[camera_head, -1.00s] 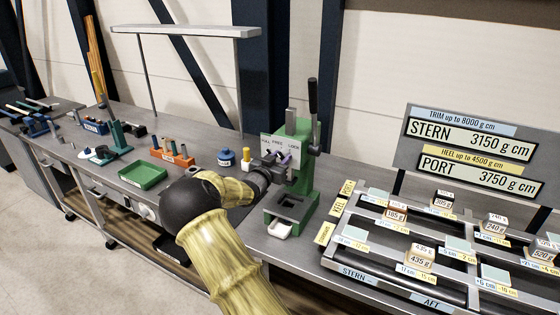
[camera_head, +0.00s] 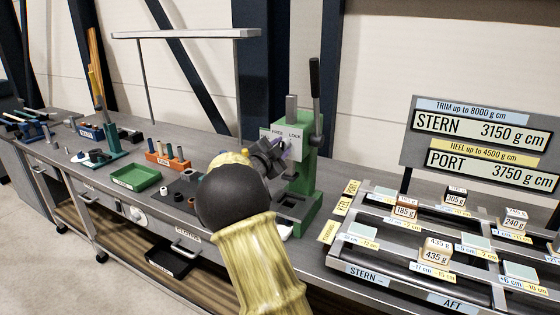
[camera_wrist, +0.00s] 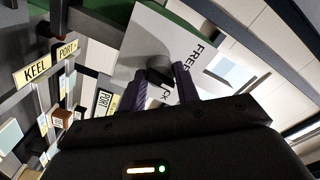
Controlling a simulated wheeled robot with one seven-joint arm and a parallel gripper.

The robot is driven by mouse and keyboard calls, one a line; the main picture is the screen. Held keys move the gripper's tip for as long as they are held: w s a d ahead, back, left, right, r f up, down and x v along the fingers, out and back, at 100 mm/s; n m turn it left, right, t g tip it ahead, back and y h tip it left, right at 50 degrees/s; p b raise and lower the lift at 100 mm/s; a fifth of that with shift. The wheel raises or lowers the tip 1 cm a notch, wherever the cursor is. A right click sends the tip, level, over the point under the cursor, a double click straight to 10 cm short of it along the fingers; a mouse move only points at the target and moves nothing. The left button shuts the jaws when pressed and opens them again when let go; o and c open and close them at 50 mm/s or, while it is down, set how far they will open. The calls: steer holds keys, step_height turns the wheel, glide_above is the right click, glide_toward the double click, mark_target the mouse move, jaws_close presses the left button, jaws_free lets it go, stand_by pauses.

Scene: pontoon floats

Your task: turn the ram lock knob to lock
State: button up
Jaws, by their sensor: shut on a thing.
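The green press (camera_head: 308,178) stands on the bench with its lever upright. Its white plate (camera_head: 291,133) shows the words FREE and LOCK; my gripper covers part of it. In the wrist view, the dark ram lock knob (camera_wrist: 158,68) sits on the plate (camera_wrist: 188,48). My gripper (camera_wrist: 163,82) is shut on the knob, with a purple-grey finger on each side. In the head view my gripper (camera_head: 277,154) is at the plate. The wrist hides part of the word LOCK, so which mark the knob points to cannot be told.
A rack of weights (camera_head: 440,250) stands right of the press, below a sign reading STERN 3150 g cm and PORT 3750 g cm. A green tray (camera_head: 136,178) and an orange block with pegs (camera_head: 167,160) lie to the left. The shelf lamp (camera_head: 185,34) stands behind.

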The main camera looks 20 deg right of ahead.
steer(key=m+b, duration=0.8)
steer(key=shift+f, duration=0.1)
stand_by(0.3)
steer(key=o, duration=1)
steer(key=shift+c, duration=0.2)
steer(key=shift+s+a, duration=0.1)
steer(key=shift+a, duration=0.05)
steer(key=b+v, duration=0.2)
steer(key=v, duration=1.5)
steer(key=shift+b, duration=0.35)
